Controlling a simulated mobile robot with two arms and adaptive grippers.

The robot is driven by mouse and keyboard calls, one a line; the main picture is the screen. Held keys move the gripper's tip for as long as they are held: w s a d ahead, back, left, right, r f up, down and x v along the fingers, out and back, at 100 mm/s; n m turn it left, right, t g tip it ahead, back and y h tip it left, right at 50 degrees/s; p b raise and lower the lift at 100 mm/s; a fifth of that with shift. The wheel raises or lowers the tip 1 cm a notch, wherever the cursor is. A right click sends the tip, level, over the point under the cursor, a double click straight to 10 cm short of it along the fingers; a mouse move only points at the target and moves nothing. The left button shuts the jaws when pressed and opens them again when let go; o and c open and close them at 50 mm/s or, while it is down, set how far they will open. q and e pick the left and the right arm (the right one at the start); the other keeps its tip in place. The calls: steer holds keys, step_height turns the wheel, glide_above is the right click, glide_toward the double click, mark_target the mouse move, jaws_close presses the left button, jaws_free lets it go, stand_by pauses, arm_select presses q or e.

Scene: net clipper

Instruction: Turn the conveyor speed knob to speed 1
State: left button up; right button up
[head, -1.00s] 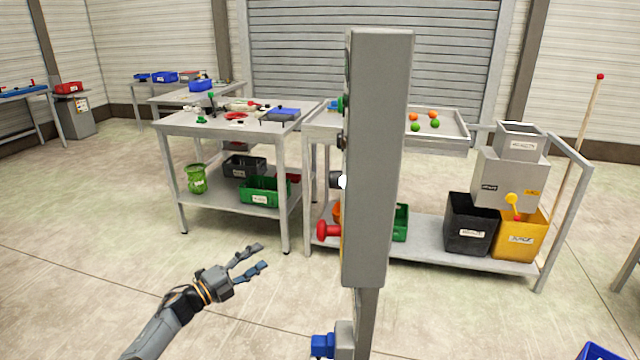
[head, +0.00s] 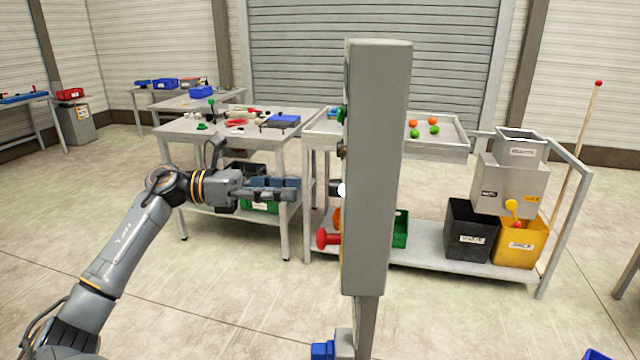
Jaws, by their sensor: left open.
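A tall grey control box (head: 377,170) on a post stands in the middle of the head view, seen from its side. Its controls stick out from its left face in profile: a green one (head: 340,114) at the top, a small dark one (head: 341,151), a dark knob (head: 335,189) with a white mark, and a red mushroom-shaped button (head: 327,238). I cannot read any speed marks. My left gripper (head: 298,188) points right at about the dark knob's height, a short gap to its left. It is open and empty. My right gripper is not in view.
A blue connector (head: 322,350) juts left low on the post. Behind stand a workbench (head: 170,124) with tools and a cart with a tray (head: 466,136) of orange and green balls. Black (head: 470,229) and yellow (head: 518,244) bins stand at the right.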

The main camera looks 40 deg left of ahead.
mark_target(333, 185)
arm_select(q)
steer(key=p+x, duration=0.1)
steer(key=x, duration=0.5)
steer(key=shift+w+d, duration=0.2)
jaws_close()
